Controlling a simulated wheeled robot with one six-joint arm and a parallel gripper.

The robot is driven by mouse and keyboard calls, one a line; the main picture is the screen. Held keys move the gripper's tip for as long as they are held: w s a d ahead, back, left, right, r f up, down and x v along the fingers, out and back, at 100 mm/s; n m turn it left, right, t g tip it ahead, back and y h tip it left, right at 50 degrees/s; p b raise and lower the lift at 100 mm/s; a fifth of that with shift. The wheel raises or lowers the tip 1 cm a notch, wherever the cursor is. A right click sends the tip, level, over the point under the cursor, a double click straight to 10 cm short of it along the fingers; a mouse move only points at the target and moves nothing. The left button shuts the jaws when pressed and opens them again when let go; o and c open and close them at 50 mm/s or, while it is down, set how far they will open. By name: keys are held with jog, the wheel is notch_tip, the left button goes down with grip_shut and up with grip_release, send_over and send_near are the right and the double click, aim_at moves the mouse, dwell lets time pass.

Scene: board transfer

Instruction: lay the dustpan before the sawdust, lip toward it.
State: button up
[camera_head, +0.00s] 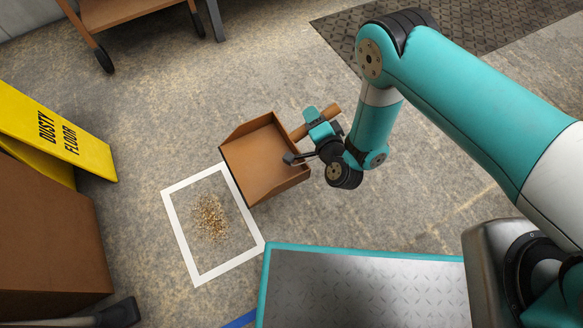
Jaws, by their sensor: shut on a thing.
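The brown dustpan (262,160) is in the middle of the head view, just right of the sawdust. Its open side faces left, toward the sawdust, and its wooden handle (329,115) points up and to the right. My gripper (301,143) is shut on the dustpan near the handle end; the exact grip is partly hidden by my wrist. The sawdust (210,219) is a loose pale heap on the floor inside a white square outline (184,250). The dustpan's lower left edge appears close to the outline's right side. I cannot tell whether the dustpan touches the floor.
A yellow "dusty floor" sign (62,135) and a brown box (50,235) stand at the left. A wheeled wooden cart (125,12) is at the top left. A dark mat (480,35) lies at the top right. Bare floor is open above the dustpan.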

notch_tip(320, 180, down, 20)
jog(key=b, duration=1.3)
jog(key=shift+r, duration=0.15)
jog(key=o, duration=1)
jog(key=shift+o, duration=0.2)
jog(key=shift+r, duration=0.15)
jog(key=shift+s+r+p, duration=0.15)
jog(key=shift+r+p, duration=0.05)
jog(key=shift+p, duration=0.35)
jog(key=p+v, duration=0.6)
jog(key=shift+s+d+r, duration=0.1)
jog(key=shift+s, duration=0.05)
jog(key=shift+s+d, duration=0.25)
jog(key=shift+s, duration=0.15)
